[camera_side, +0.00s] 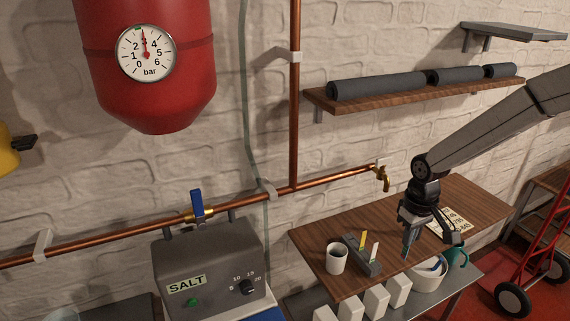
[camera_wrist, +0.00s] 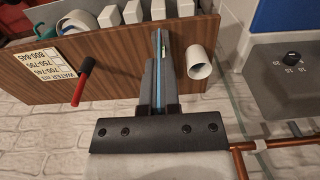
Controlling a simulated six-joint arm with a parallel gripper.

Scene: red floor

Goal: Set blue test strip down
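My gripper (camera_side: 406,252) points down over the wooden shelf (camera_side: 318,262), to the right of a dark strip holder (camera_side: 362,257). In the wrist view its two long fingers (camera_wrist: 159,65) are close together, with a thin blue test strip (camera_wrist: 158,72) between them. The strip cannot be made out clearly at the fingers in the side view. A yellow strip (camera_side: 362,240) and a whitish strip (camera_side: 375,250) stand upright in the holder. In the wrist view the fingers hide most of the holder.
A white cup (camera_side: 337,258) stands left of the holder; it also shows in the wrist view (camera_wrist: 199,64). A printed card (camera_side: 452,221) and a red-handled tool (camera_wrist: 84,79) lie on the shelf. A copper pipe with a brass tap (camera_side: 383,179) runs along the wall behind.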

